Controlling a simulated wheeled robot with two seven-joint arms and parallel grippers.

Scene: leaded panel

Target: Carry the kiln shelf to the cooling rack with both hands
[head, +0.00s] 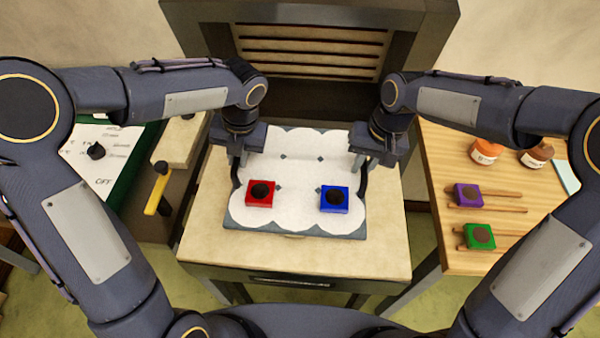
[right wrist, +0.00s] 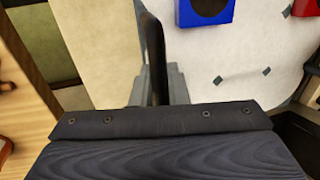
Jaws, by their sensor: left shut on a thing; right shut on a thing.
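The kiln shelf (head: 285,229), a flat grey-blue board with a white scalloped surface, lies level over a pale slab, with a dark upright handle on each side. Whether it touches the slab I cannot tell. A red block (head: 260,194) and a blue block (head: 334,200), each with a dark round top, sit on its near half. My left gripper (head: 238,162) is shut on the left handle. My right gripper (head: 371,164) is shut on the right handle (right wrist: 153,55), which stands between its fingers in the right wrist view. I cannot identify the cooling rack with certainty.
The pale slab (head: 300,257) has bare margins around the shelf. Behind it stands a dark-framed box with slots (head: 312,50). At right, a wooden table (head: 440,180) bears purple and green blocks on sticks and jars.

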